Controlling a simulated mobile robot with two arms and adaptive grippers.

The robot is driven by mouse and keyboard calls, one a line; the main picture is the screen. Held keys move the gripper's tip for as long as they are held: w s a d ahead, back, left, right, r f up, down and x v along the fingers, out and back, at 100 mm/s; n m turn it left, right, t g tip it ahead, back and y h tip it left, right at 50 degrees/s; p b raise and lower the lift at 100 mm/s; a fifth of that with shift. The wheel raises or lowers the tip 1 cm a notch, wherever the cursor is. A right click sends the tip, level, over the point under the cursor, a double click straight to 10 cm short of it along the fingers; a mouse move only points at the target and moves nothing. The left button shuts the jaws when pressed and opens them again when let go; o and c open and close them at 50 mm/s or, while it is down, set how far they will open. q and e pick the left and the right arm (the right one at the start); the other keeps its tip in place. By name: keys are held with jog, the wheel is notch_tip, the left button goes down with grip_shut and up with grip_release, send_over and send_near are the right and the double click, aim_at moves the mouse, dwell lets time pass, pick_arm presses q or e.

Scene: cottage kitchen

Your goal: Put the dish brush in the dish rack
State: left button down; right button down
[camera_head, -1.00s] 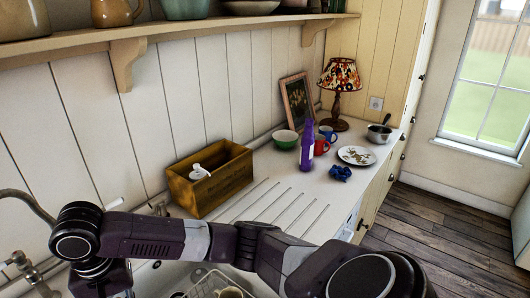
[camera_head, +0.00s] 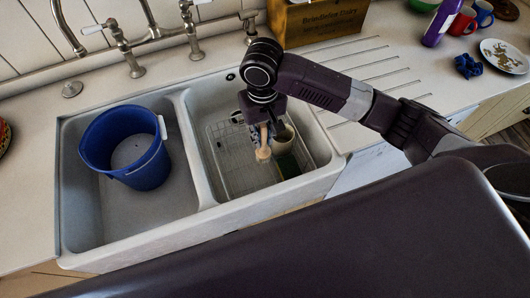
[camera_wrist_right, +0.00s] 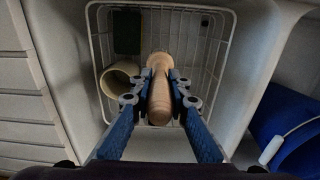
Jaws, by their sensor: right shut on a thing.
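The dish brush (camera_head: 263,153) shows as a pale wooden handle with a rounded end, hanging below my right gripper (camera_head: 264,127) in the head view. In the right wrist view, my right gripper (camera_wrist_right: 161,88) is shut on the wooden handle of the brush (camera_wrist_right: 159,106). The brush's bristles are not clearly visible. The white wire dish rack (camera_head: 222,153) stands in the right sink basin and also shows in the right wrist view (camera_wrist_right: 230,38). The gripper and brush are over the rack; whether the brush touches it I cannot tell. My left gripper is out of view.
A blue bucket (camera_head: 128,150) stands in the left basin. Taps (camera_head: 128,50) and a wooden box (camera_head: 315,22) stand behind the sink.

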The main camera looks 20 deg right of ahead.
aim_at(264, 155)
jog(key=f, duration=0.5)
jog(key=shift+d, duration=0.2)
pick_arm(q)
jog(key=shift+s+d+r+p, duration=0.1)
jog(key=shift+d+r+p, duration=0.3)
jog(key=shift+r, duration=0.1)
pick_arm(e)
jog(key=shift+a+f, duration=0.1)
jog(key=shift+f, duration=2.35)
jog(key=c, duration=1.8)
grip_release()
jog(key=shift+f, duration=0.1)
jog(key=shift+c, duration=0.2)
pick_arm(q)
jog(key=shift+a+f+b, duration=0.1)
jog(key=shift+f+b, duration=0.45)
pick_arm(e)
notch_tip(264, 155, up, 12)
jog(key=shift+r, duration=0.15)
jog(key=shift+s, duration=0.1)
